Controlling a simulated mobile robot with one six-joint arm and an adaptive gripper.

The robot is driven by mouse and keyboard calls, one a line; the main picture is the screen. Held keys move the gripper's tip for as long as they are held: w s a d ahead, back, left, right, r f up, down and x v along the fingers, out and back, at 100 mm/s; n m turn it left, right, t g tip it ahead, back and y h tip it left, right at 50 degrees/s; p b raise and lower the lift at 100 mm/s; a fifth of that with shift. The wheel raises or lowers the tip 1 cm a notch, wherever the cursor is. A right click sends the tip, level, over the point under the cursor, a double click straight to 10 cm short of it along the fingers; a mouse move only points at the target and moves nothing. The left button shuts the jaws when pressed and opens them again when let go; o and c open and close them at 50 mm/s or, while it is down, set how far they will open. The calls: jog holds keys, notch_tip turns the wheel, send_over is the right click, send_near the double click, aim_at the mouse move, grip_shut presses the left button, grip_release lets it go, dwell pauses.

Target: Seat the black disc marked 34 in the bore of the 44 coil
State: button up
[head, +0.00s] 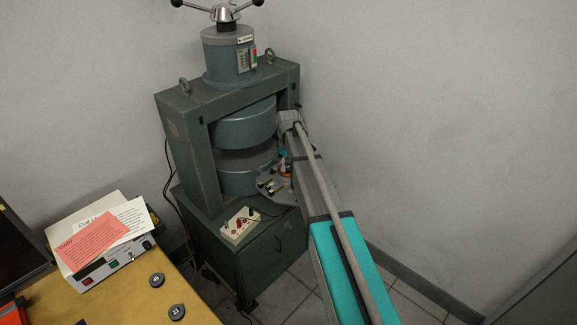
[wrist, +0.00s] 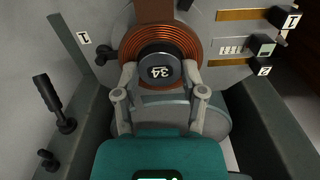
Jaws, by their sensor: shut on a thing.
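The black disc (wrist: 159,72), with a pale upside-down 34 on its face, is between the two fingertips of my gripper (wrist: 161,76) in the wrist view. My gripper is shut on it. Directly behind it is a copper-wound coil (wrist: 188,44), whose windings show around the top and sides of the disc. The disc lines up roughly with the middle of the coil. The bore is hidden behind the disc, so I cannot tell how deep the disc sits. No 44 marking is readable. In the head view my arm reaches to the magnet's gap, and the disc cannot be made out.
The green magnet frame (head: 185,150) stands around the gap, with round pole pieces (head: 243,127). In the wrist view, a black-handled lever (wrist: 47,95) is at left and black terminals (wrist: 284,18) at right. Other discs (head: 157,280) lie on the wooden table (head: 125,305).

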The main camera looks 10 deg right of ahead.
aim_at(288, 167)
jog(key=shift+f, duration=0.2)
jog(key=o, duration=1.1)
jog(key=shift+r, duration=0.2)
notch_tip(288, 167, up, 12)
jog(key=p, duration=1.2)
jog(key=s+m, duration=0.2)
jog(key=s, duration=0.7)
jog(key=s+m, duration=0.2)
jog(key=s, duration=0.8)
jog(key=s+m, duration=0.2)
jog(key=s, duration=0.8)
jog(key=shift+m, duration=0.3)
